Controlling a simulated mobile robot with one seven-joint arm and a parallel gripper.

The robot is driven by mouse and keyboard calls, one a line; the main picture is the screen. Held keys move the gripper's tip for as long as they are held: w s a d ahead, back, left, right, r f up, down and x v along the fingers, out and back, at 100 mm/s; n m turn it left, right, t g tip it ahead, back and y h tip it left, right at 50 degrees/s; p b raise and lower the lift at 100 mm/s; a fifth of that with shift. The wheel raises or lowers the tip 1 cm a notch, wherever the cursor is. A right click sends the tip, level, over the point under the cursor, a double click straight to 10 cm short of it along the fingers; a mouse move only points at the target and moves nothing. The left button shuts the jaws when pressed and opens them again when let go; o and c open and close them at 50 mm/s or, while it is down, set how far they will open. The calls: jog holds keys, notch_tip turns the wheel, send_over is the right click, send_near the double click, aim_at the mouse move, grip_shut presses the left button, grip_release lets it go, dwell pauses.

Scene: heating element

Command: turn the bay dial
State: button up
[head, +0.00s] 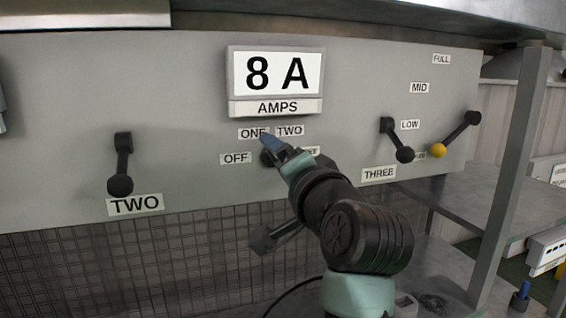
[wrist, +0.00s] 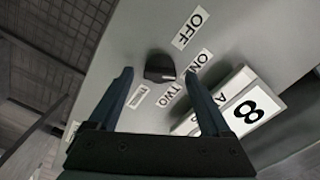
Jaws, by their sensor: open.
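The bay dial is a small black knob on the grey panel, below the AMPS display. In the wrist view the dial (wrist: 159,68) shows between my two fingers, at or just beyond their tips. In the head view the dial (head: 266,158) is mostly hidden by my gripper (head: 273,147). My gripper is open, one blue-grey finger on each side of the dial, with gaps visible in the wrist view (wrist: 158,74). Labels OFF (head: 235,158), ONE (head: 252,133) and TWO (head: 290,131) surround it; a fourth is partly covered. I cannot tell which label the dial points to.
The display (head: 276,73) reads 8 A. A black lever (head: 123,165) hangs down above a TWO label at left. At right are a black lever (head: 396,140) by THREE and a yellow-ended lever (head: 459,133) by LOW, MID and FULL labels. A post (head: 513,180) stands further right.

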jog(key=b+v, duration=0.6)
jog(key=v, duration=0.7)
jog(key=s+a+r+n+t+h+b, duration=0.2)
jog(key=s+n+t, duration=0.2)
jog(key=s+t, duration=0.1)
jog(key=s+a+r+n+t+h+b, duration=0.2)
jog(key=s+n+t+h+b, duration=0.1)
jog(key=s+n+t, duration=0.1)
jog(key=shift+s+a+r+t+h, duration=0.15)
jog(key=shift+s+r+t+h, duration=0.15)
jog(key=shift+s+t, duration=0.6)
jog(key=shift+s+g, duration=0.2)
jog(key=shift+g, duration=0.1)
